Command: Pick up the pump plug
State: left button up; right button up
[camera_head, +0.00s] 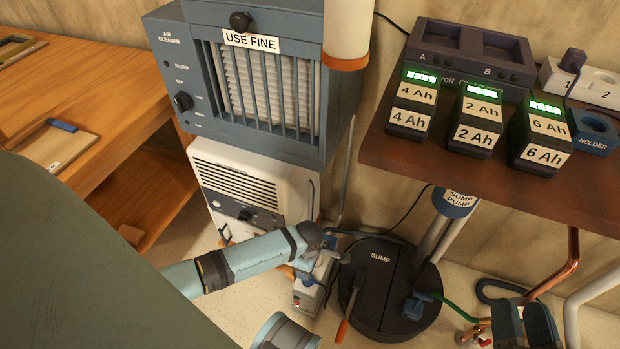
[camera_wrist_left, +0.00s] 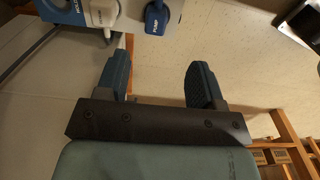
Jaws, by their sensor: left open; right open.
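The pump plug (camera_wrist_left: 156,18) is a blue plug with a white label. It sits on a light grey power strip (camera_wrist_left: 176,22) at the top edge of the left wrist view. My left gripper (camera_wrist_left: 158,72) is open and empty, with the plug ahead of its fingertips and apart from them. In the head view the strip (camera_head: 306,297) lies on the floor by the sump, under the end of my left arm. I cannot make out the pump plug or the left fingers clearly there.
A white plug (camera_wrist_left: 103,12) and another blue body (camera_wrist_left: 66,10) are left of the pump plug. The dehumidifier (camera_head: 255,185) under the air cleaner (camera_head: 255,75) stands behind my left arm. The black sump lid (camera_head: 378,300) is right of the strip. A battery shelf (camera_head: 470,170) overhangs the right.

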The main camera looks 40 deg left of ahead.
aim_at(311, 282)
pick_arm(q)
notch_tip(311, 282, down, 6)
jog(key=shift+r+b, duration=0.1)
jog(key=shift+b, duration=1.15)
notch_tip(311, 282, down, 2)
jog(key=shift+w+a+f+b, duration=0.15)
jog(key=shift+b, duration=0.85)
notch_tip(311, 282, down, 2)
jog(key=shift+w+f+b, duration=0.1)
jog(key=shift+b, duration=0.75)
jog(key=shift+f, duration=0.25)
jog(key=c, duration=1.1)
pick_arm(e)
jog(key=f+n, duration=0.1)
jog(key=w+f+n, duration=0.1)
jog(key=f, duration=0.1)
jog(key=f+g, duration=0.1)
jog(key=f, duration=0.1)
jog(key=shift+w+d+f+n, duration=0.2)
jog(key=shift+w+d+n, duration=0.2)
